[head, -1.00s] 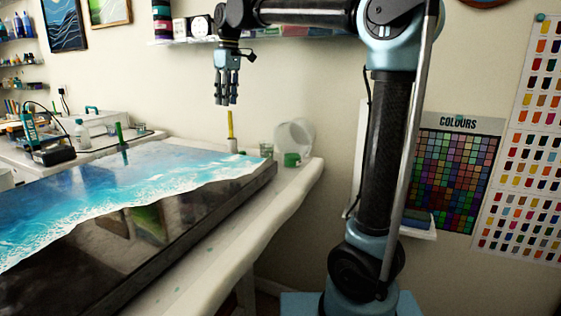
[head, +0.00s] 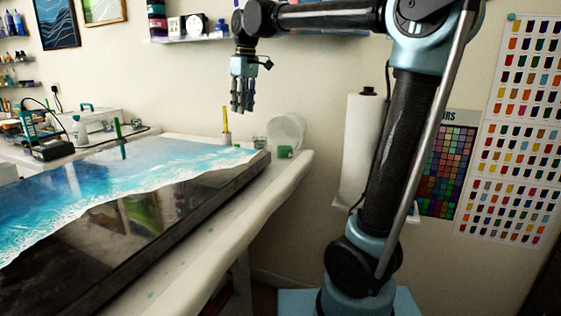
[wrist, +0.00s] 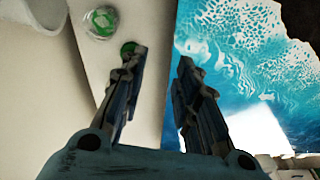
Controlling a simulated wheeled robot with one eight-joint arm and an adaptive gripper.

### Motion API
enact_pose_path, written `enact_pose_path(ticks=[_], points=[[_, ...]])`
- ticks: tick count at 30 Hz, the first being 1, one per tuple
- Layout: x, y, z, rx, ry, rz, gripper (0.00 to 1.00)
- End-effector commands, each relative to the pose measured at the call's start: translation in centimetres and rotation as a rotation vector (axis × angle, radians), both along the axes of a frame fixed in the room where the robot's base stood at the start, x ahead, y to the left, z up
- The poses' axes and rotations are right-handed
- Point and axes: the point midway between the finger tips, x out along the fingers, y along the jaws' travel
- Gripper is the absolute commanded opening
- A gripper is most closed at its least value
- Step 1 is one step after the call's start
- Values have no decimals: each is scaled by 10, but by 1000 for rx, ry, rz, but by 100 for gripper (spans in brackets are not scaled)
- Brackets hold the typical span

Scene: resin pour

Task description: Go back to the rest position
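My gripper (head: 241,104) hangs fingers-down from my raised arm in the head view, above the far end of the table and clear of the things on it. In the wrist view my gripper (wrist: 157,80) shows two fingers spread apart with nothing between them. Below lie the pale table edge and the blue and white resin piece (wrist: 225,60). The resin piece (head: 150,165) also lies on the table in the head view.
A yellow stick in a small holder (head: 226,138), a clear bucket (head: 290,128) and a green-topped item (head: 285,152) stand at the table's far end. A green stick (head: 118,130) stands upright at the resin's far side. A paper roll (head: 362,150) stands behind my arm.

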Motion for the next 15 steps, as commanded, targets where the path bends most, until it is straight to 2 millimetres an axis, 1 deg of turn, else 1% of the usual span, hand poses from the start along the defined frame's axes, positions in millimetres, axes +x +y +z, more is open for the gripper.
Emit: enact_pose_path(ticks=[1, 2, 5, 6, 8, 9, 11, 12, 14, 15], points=[[-3, -14, -6, 1, -1, -27, 29], [-4, -23, -10, 1, -2, -45, 29], [-13, -56, -27, 3, -5, -116, 29], [-17, -70, -35, 4, -7, -149, 29], [-25, -92, -48, 6, -9, -197, 29], [-30, -106, -57, 7, -11, -232, 29], [-39, -126, -71, 9, -14, -279, 29], [-45, -139, -80, 10, -16, -313, 29], [-55, -157, -95, 12, -19, -362, 29], [-63, -169, -106, 13, -20, -394, 29]])
